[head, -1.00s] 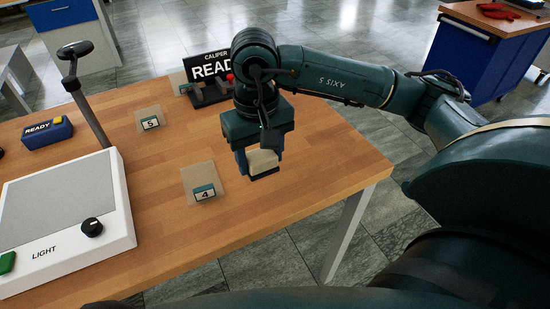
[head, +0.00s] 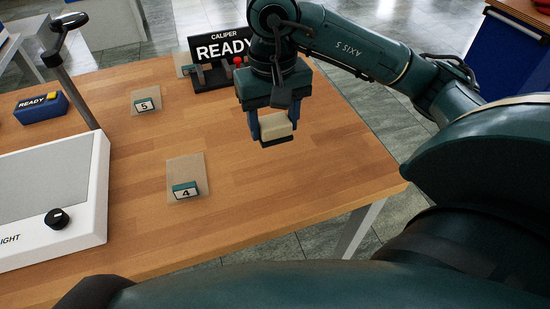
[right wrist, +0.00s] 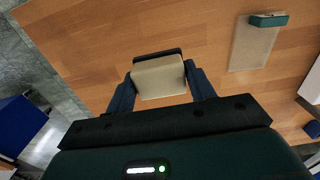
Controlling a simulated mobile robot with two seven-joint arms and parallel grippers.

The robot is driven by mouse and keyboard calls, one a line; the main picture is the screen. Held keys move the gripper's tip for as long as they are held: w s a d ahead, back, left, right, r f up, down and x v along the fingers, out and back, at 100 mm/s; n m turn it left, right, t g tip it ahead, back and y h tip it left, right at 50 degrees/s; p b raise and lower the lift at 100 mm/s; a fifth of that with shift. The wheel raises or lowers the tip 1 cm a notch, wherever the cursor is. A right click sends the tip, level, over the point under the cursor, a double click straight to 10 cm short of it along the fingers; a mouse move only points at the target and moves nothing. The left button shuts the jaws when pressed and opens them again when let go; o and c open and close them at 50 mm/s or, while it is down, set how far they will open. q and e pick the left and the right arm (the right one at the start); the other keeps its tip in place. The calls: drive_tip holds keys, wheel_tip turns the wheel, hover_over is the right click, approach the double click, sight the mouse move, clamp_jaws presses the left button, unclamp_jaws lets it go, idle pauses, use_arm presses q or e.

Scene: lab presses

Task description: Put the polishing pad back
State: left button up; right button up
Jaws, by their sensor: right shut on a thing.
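The polishing pad (head: 275,126) is a cream block with a dark edge, held between the blue fingers of my right gripper (head: 272,133). In the right wrist view the pad (right wrist: 159,77) sits between both fingers of the gripper (right wrist: 160,82), over bare wooden table. It appears to be held above the tabletop; the exact height is hard to tell. A beige mat with the card "4" (head: 186,170) lies to the left of the gripper, and a mat with the card "5" (head: 146,95) lies farther back. Both mats look empty. My left gripper is not in view.
The wooden table (head: 290,185) is clear around the gripper. A caliper stand with a READY sign (head: 222,50) is just behind it. A light box (head: 75,240) with a knob and post, and a blue READY box (head: 42,106), stand at left.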

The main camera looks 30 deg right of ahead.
sight(273, 121)
wheel_tip(273, 121, down, 9)
drive_tip(key=shift+r, duration=0.15)
drive_tip(key=shift+b, duration=0.3)
drive_tip(key=shift+f, duration=0.25)
drive_tip(key=o, duration=1)
drive_tip(key=shift+r, duration=0.1)
drive_tip(key=shift+r, duration=0.1)
drive_tip(key=shift+r, duration=0.2)
wheel_tip(273, 121, up, 11)
drive_tip(key=shift+a+r+p, duration=0.1)
drive_tip(key=shift+p, duration=0.65)
drive_tip(key=shift+r, duration=0.25)
